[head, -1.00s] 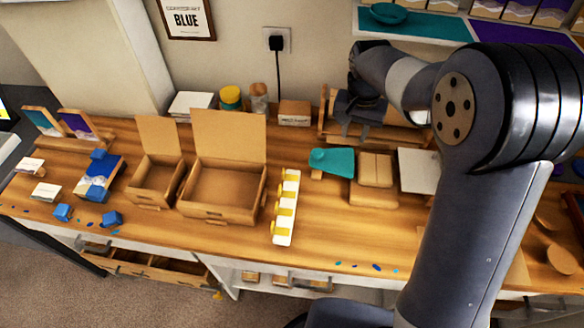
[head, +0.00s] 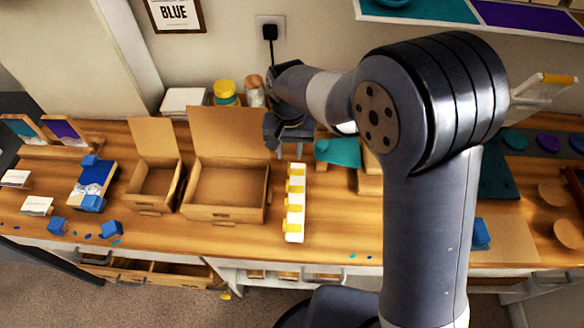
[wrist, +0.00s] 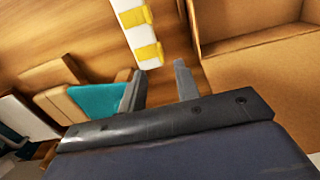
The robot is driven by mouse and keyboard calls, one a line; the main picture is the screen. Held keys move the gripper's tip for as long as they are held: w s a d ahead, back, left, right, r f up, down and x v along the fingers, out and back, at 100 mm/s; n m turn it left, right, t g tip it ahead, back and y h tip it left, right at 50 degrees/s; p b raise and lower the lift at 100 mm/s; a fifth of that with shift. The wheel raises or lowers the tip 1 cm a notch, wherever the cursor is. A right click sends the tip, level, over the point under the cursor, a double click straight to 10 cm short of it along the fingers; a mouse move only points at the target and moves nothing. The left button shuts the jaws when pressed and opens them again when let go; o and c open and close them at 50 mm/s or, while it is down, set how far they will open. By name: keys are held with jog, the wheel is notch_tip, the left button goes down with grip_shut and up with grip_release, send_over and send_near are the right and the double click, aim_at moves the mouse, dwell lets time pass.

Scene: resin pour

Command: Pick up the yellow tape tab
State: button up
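Yellow tape tabs (head: 293,203) sit in a row along a white strip (head: 294,236) that lies on the wooden bench, right of the large open box. Several tabs show in the head view. In the wrist view two yellow tabs (wrist: 149,52) show on the strip, just beyond my fingertips. My gripper (head: 290,146) hangs above the bench behind the far end of the strip. In the wrist view my gripper (wrist: 159,80) has its two fingers apart with nothing between them. I cannot tell its exact height above the strip.
A large open cardboard box (head: 229,213) stands close left of the strip, with a smaller open box (head: 153,190) beside it. A teal item (head: 338,152) and tan blocks (head: 370,184) lie to the right. Bare bench lies in front right of the strip.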

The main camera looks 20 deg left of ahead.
aim_at(289, 165)
jog(key=f, duration=0.2)
jog(key=f+p, duration=0.1)
jog(key=f, duration=0.1)
jog(key=shift+s+f, duration=0.2)
jog(key=shift+f, duration=0.2)
jog(key=shift+c, duration=0.5)
grip_shut()
